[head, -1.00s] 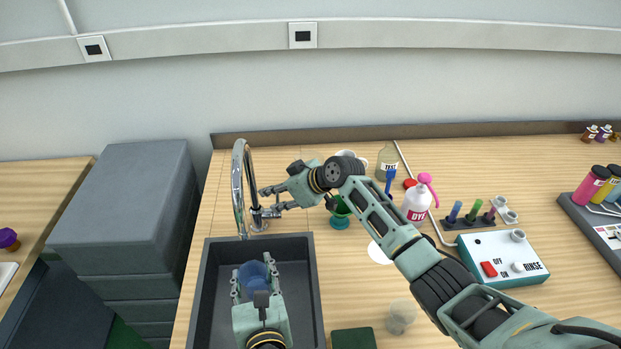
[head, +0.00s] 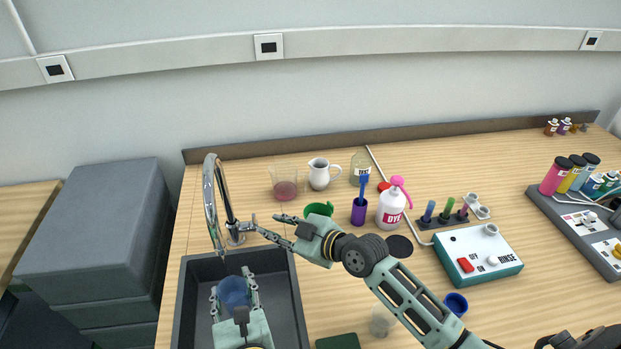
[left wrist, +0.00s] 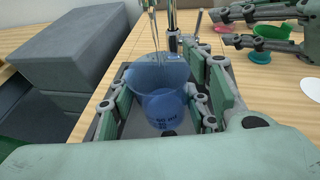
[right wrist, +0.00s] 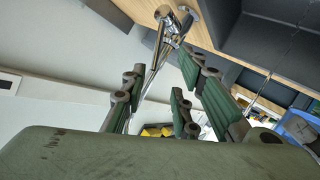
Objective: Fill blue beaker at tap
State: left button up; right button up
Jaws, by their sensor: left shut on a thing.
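The blue beaker (head: 234,291) is upright in my left gripper (head: 231,284), which is shut on it in the sink (head: 278,258). In the left wrist view the beaker (left wrist: 160,88) sits between the fingers, its mouth near the chrome tap (head: 209,200). Clear vertical streaks show above its mouth; I cannot tell water from the shiny spout, nor the fill level. My right gripper (head: 264,224) is open and empty, just right of the tap's base and lever. In the right wrist view the tap (right wrist: 166,40) shows beyond its spread fingers.
Behind my right arm stand a pink-tinted glass beaker (head: 285,183), a white jug (head: 319,175), a green vessel (head: 319,209), a purple cup (head: 359,212) and a dye bottle (head: 391,207). The rinse box (head: 478,252) is at right. Grey boxes (head: 95,230) stand left.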

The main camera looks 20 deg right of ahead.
aim_at(253, 216)
jog(key=shift+y, duration=0.4)
jog(key=x, duration=1)
jog(key=shift+w+d+r, duration=0.2)
jog(key=shift+w+d, duration=0.1)
jog(key=shift+w, duration=0.05)
jog(key=shift+w+d+m+g, duration=0.1)
jog(key=shift+w+m+g, duration=0.1)
jog(key=shift+m+g, duration=0.1)
jog(key=v, duration=1.2)
jog(key=w+d+r+n+t+h, duration=0.3)
jog(key=w+d+n+t+h, duration=0.3)
jog(key=w+d+n, duration=0.3)
jog(key=shift+w+d+t+h, duration=0.2)
jog(key=shift+d+t+h, duration=0.2)
jog(key=shift+h, duration=0.5)
jog(key=shift+r, duration=0.1)
